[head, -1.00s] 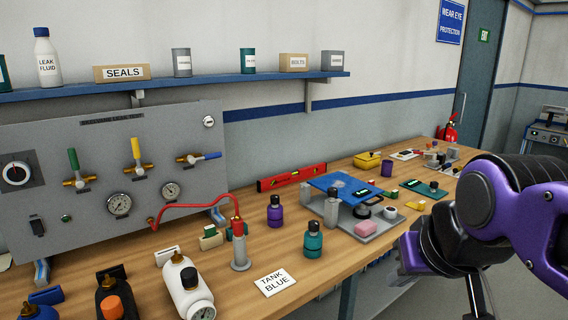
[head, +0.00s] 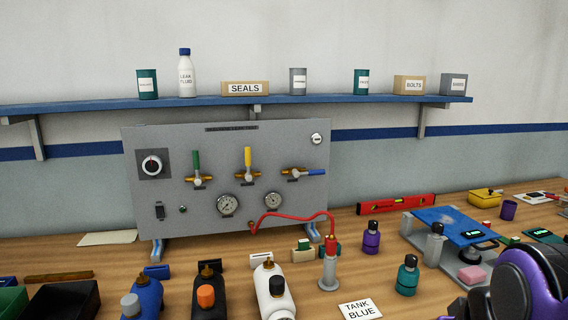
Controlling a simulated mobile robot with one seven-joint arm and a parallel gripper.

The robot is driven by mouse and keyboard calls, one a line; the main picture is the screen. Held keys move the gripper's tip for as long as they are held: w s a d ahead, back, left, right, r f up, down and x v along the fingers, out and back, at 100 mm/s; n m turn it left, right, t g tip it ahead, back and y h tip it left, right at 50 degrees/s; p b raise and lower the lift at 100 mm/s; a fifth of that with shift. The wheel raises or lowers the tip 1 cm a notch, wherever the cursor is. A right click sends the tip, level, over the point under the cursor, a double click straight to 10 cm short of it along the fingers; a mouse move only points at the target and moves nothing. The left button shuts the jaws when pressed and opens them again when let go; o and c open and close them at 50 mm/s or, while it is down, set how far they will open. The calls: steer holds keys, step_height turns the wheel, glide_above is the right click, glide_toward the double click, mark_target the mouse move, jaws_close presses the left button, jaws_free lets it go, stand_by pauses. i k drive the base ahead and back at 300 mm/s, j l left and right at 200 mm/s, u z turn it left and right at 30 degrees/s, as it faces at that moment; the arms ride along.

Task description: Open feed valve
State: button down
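A grey upright panel (head: 300,211) carries three valves on brass fittings. The green-handled valve (head: 196,163) and the yellow-handled valve (head: 248,158) have their levers pointing up. The blue-handled valve (head: 315,172) has its lever lying sideways to the right. No readable label tells which one is the feed valve. A red hose (head: 290,213) runs from the panel to a silver and red fitting (head: 329,265) on the bench. Only a purple and black part of my arm shows at the lower right; my gripper is out of view.
White (head: 270,290), black (head: 208,290) and blue (head: 147,297) bottles stand in front of the panel. Purple (head: 371,238) and teal (head: 407,276) small bottles stand further right. A shelf (head: 220,106) runs above the panel.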

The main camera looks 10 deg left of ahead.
mark_target(197, 166)
steer(key=u, duration=1.2)
